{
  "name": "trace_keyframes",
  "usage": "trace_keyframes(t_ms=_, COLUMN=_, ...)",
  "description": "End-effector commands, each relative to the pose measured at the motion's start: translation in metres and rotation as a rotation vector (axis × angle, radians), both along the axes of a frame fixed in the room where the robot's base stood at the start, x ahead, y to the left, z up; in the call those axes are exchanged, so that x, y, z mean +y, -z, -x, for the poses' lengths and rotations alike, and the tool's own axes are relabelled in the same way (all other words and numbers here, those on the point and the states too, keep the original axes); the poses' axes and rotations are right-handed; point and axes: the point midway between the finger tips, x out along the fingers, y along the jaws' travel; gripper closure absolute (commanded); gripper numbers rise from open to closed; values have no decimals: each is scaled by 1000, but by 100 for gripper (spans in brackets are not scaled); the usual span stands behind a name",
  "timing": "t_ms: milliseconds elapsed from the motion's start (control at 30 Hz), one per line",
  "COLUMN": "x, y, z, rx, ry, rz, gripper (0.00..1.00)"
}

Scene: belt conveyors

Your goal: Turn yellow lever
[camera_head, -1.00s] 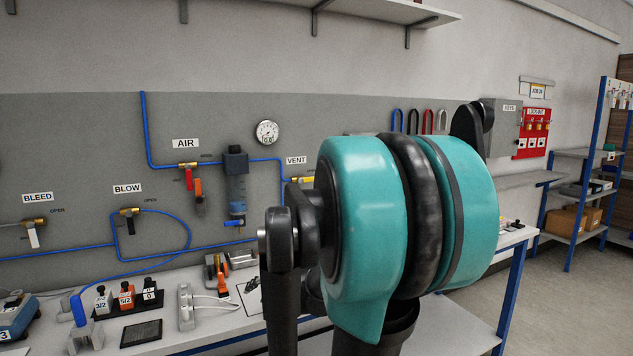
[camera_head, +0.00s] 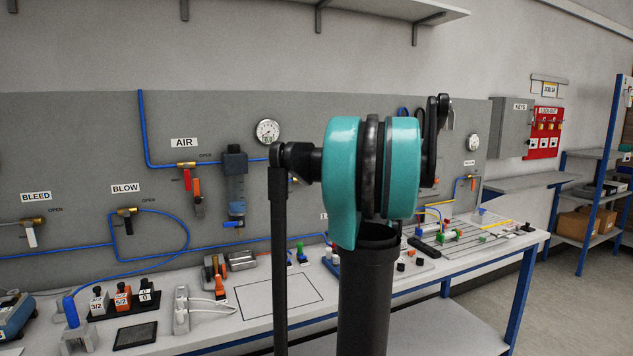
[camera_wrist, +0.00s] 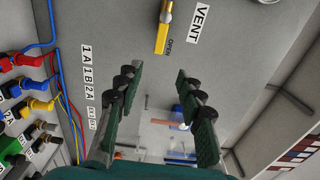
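The yellow lever (camera_wrist: 162,36) shows at the top of the wrist view, on a brass valve fitting (camera_wrist: 167,10) on the grey panel. It lies beside the word OPEN and a VENT label (camera_wrist: 201,23). My gripper (camera_wrist: 158,69) is open and empty in the wrist view, its two green-padded fingers spread apart. The lever is beyond the fingertips and apart from them, roughly in line with the gap. In the head view my arm hides the lever and the VENT label, and my gripper does not show.
The panel also carries a red lever (camera_head: 187,182) under AIR, a white lever (camera_head: 31,236) under BLEED, a black lever (camera_head: 128,226) under BLOW and blue tubes. Below is a workbench (camera_head: 215,335) with small devices. Coloured plugs (camera_wrist: 40,85) sit left in the wrist view.

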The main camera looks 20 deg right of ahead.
Motion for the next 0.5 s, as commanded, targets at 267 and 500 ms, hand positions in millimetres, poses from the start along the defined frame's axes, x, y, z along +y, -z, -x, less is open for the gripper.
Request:
trace_keyframes(t_ms=267, x=4, y=1, z=-49, rx=1, ry=-5, rz=2, gripper=62)
trace_keyframes(t_ms=500, x=5, y=1, z=-97, rx=2, ry=-4, rz=2, gripper=62)
